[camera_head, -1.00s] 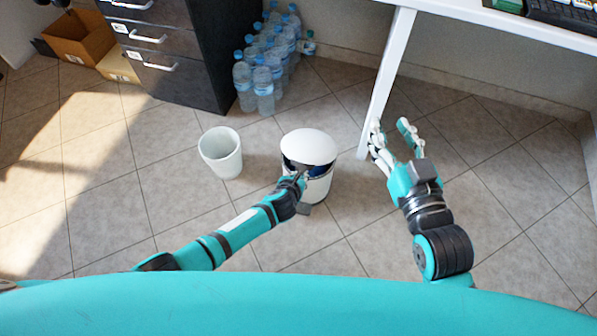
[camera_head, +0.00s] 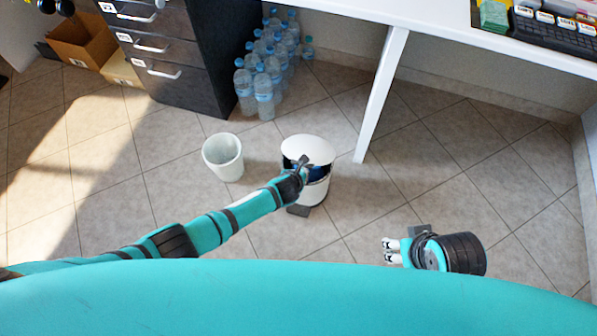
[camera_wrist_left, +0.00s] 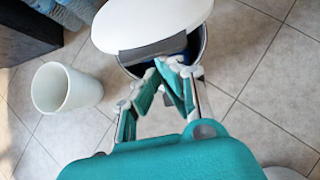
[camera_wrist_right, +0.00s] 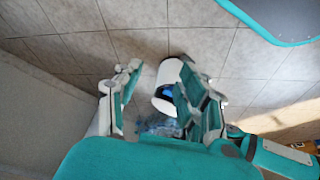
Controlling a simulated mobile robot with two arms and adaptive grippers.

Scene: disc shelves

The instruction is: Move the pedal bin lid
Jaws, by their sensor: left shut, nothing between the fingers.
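The pedal bin (camera_head: 316,192) stands on the floor, white with a dark blue inside. Its white lid (camera_head: 308,147) is tilted up, leaving a gap at the front. The lid (camera_wrist_left: 150,22) fills the top of the left wrist view, its dark front edge facing me. My left gripper (camera_head: 305,163) is shut and empty at this gap, just below the lid's front edge; contact cannot be told. Its fingertips (camera_wrist_left: 175,72) partly hide the bin's opening. My right gripper (camera_wrist_right: 165,90) is open and empty, held low to the right in the head view (camera_head: 391,250), away from the bin.
A white open bucket (camera_head: 223,158) stands left of the bin. Several water bottles (camera_head: 264,88) stand behind, beside a dark drawer cabinet (camera_head: 180,60). A white table leg (camera_head: 383,95) rises right of the bin. Floor at right is clear. Cardboard boxes (camera_head: 83,42) lie far left.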

